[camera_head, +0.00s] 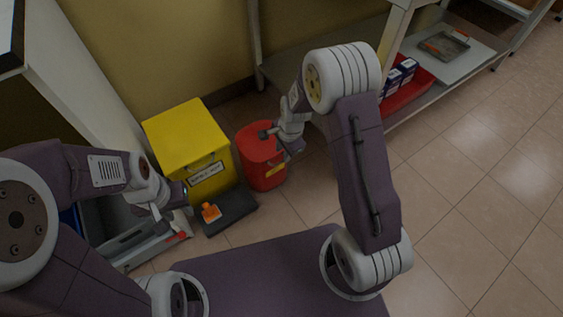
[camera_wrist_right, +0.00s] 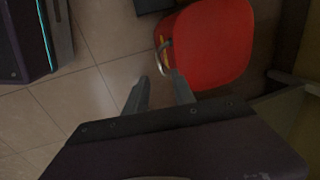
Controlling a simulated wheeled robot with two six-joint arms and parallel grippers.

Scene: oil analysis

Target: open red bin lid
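The red bin (camera_head: 265,178) stands on the floor beside the yellow bin, with its red lid (camera_head: 250,139) down. In the right wrist view the lid (camera_wrist_right: 212,45) fills the upper right, and a metal loop handle (camera_wrist_right: 162,52) sits at its left edge.
A yellow bin (camera_head: 190,135) with a label stands left of the red bin. An orange bottle (camera_head: 210,212) is on a dark tray (camera_head: 232,212) in front. A shelf (camera_head: 455,68) with a red tray of boxes is at the right. The tiled floor at right is clear.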

